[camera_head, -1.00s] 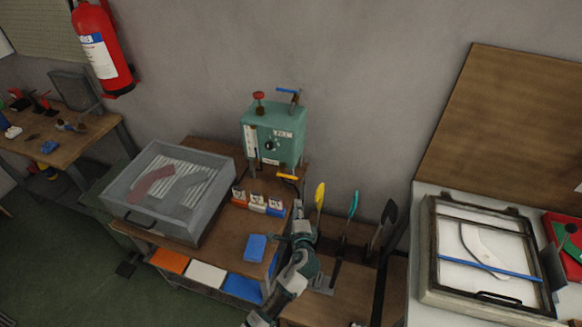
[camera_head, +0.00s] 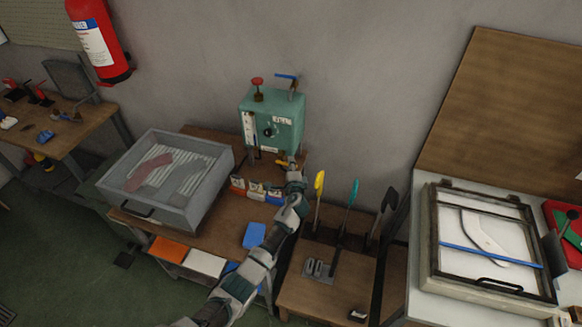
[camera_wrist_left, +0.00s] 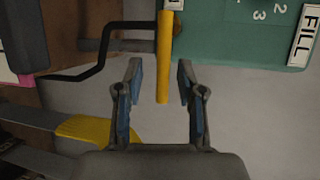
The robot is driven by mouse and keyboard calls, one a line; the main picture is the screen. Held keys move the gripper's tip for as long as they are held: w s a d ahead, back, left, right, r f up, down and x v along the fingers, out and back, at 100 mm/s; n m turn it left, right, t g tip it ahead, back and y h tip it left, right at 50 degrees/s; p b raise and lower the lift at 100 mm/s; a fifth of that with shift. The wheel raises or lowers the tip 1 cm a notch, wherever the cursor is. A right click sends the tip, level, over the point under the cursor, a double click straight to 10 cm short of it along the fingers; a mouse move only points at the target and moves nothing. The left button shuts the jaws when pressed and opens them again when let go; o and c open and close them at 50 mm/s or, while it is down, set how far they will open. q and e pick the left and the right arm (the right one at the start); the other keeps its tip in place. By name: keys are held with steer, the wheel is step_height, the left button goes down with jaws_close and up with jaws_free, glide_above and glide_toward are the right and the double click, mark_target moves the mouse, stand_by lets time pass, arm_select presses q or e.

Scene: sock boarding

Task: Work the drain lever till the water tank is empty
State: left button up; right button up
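The water tank is a green box (camera_head: 272,120) against the wall; part of it shows in the left wrist view (camera_wrist_left: 240,25). It has a red knob and a blue handle on top. The yellow drain lever (camera_head: 282,163) sticks out under its lower edge. In the left wrist view the lever (camera_wrist_left: 165,45) is a straight yellow bar whose end lies between my open fingers. My left gripper (camera_wrist_left: 160,75) is open, one finger on each side of the bar, with gaps showing. In the head view it (camera_head: 292,170) is partly hidden by my arm. My right gripper is not in view.
Small boxes (camera_head: 256,190) stand just left of my left gripper. A grey glass-topped case (camera_head: 165,180) is at left. A black bent pipe (camera_wrist_left: 100,50) runs beside the lever.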

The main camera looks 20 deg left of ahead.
arm_select(q)
steer(key=shift+w, duration=0.35)
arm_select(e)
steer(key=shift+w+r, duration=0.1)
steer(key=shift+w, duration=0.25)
arm_select(q)
jaws_close()
